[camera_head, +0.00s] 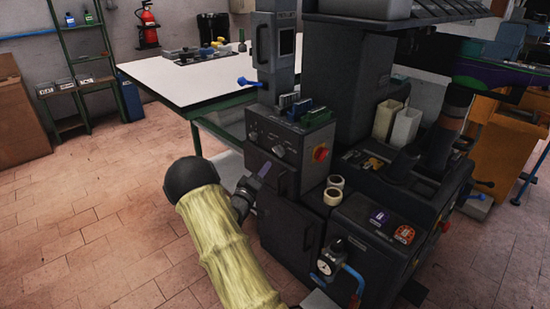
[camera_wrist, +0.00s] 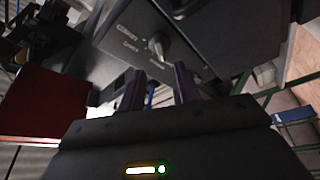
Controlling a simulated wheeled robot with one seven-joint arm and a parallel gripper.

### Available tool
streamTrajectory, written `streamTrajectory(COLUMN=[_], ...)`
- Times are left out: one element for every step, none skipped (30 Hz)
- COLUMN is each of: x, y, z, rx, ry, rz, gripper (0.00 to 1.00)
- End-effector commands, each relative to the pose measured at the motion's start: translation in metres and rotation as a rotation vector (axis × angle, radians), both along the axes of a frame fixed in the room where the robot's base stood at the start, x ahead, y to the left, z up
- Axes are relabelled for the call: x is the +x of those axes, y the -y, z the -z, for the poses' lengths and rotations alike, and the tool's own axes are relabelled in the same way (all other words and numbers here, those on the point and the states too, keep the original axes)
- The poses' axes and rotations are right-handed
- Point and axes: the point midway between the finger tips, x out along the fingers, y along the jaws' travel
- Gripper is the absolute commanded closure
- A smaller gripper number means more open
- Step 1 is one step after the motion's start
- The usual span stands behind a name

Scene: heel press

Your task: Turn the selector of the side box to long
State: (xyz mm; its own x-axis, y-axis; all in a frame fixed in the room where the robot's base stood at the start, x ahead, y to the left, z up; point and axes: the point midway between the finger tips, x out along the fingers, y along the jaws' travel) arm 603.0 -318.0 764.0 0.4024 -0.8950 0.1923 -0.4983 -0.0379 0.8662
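In the wrist view the selector (camera_wrist: 159,46) is a small light-grey knob on the dark face of the side box (camera_wrist: 215,35). Pale labels (camera_wrist: 128,38) are printed around it, too blurred to read surely, so I cannot tell its setting. My gripper (camera_wrist: 157,76) has two dark purple fingers, spread apart with a gap between them. The selector lies just beyond the fingertips, roughly in line with the gap; no contact shows.
The machine carries a control box (camera_head: 285,145) with knobs and a red button (camera_head: 321,153). Tape rolls (camera_head: 334,189), a pressure gauge (camera_head: 326,266) and a blue hose (camera_head: 355,280) are close by. A white-topped table (camera_head: 190,75) stands behind. The tiled floor at left is clear.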

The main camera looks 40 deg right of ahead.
Motion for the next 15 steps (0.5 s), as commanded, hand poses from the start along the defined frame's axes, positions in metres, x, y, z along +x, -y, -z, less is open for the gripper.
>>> streamTrajectory(x=[0.003, 0.005, 0.008, 0.010, 0.012, 0.015, 0.018, 0.020, 0.022, 0.024, 0.026, 0.029, 0.030, 0.032, 0.033], y=[0.009, 0.014, 0.020, 0.025, 0.030, 0.036, 0.041, 0.046, 0.052, 0.056, 0.060, 0.065, 0.068, 0.071, 0.074], z=[-0.001, -0.002, -0.003, -0.004, -0.005, -0.006, -0.007, -0.008, -0.010, -0.011, -0.011, -0.012, -0.013, -0.014, -0.014], rx=[0.001, 0.001, 0.000, 0.000, 0.000, 0.000, 0.001, 0.001, -0.001, -0.001, 0.001, 0.001, 0.000, 0.001, 0.001], ry=[0.003, 0.003, 0.004, 0.003, 0.002, 0.004, 0.003, 0.003, 0.002, 0.003, 0.002, 0.002, 0.001, 0.001, 0.001], rz=[0.002, 0.003, 0.003, 0.002, 0.002, 0.001, 0.002, 0.002, 0.002, 0.001, 0.001, 0.001, 0.001, 0.001, 0.001], gripper=[0.66, 0.66, 0.66, 0.66, 0.66, 0.66, 0.66, 0.66, 0.66, 0.66, 0.66, 0.66, 0.66, 0.66, 0.66])
